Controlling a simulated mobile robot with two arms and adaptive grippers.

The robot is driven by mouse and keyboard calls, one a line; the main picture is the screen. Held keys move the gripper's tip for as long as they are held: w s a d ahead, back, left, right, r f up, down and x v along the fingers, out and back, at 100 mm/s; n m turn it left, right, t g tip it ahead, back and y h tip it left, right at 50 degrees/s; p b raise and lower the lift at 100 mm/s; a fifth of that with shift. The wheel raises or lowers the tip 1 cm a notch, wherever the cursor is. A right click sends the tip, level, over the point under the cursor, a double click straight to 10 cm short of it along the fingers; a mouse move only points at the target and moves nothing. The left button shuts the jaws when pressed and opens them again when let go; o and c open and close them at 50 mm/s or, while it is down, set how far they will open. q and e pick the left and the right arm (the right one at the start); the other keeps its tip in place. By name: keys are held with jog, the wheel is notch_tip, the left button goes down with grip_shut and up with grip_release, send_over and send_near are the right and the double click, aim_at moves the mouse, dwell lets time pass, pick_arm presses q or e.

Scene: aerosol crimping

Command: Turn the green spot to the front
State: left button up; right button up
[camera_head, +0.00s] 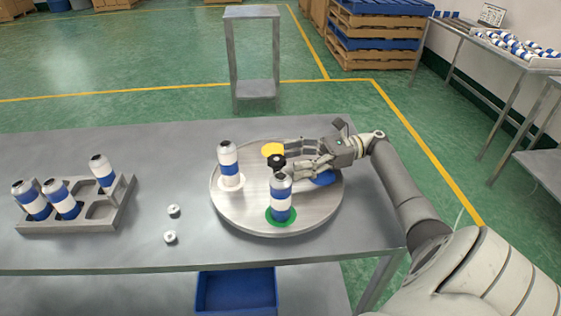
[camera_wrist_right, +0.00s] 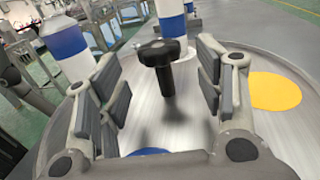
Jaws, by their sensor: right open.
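The round metal turntable (camera_head: 240,212) lies on the table. Its green spot (camera_head: 281,223) is at the front, under a blue and white can (camera_head: 281,197). The yellow spot (camera_head: 272,149) is at the back, the blue spot (camera_head: 323,179) at the right. A second can (camera_head: 228,165) stands on the white spot (camera_head: 230,184) at the left. The black knob (camera_head: 276,161) rises at the middle. My right gripper (camera_head: 290,157) is open; in the right wrist view its fingers stand either side of the knob (camera_wrist_right: 160,55), with gaps. My left gripper is not in view.
A metal rack (camera_head: 60,228) with several cans stands on the left of the table. Two small white caps (camera_head: 170,237) lie between rack and turntable. A blue bin (camera_head: 235,290) is below the table's front edge. The table behind the rack is clear.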

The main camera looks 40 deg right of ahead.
jog(key=v, duration=0.6)
jog(key=shift+s+d, duration=0.15)
jog(key=shift+d, duration=0.15)
dwell(0.3)
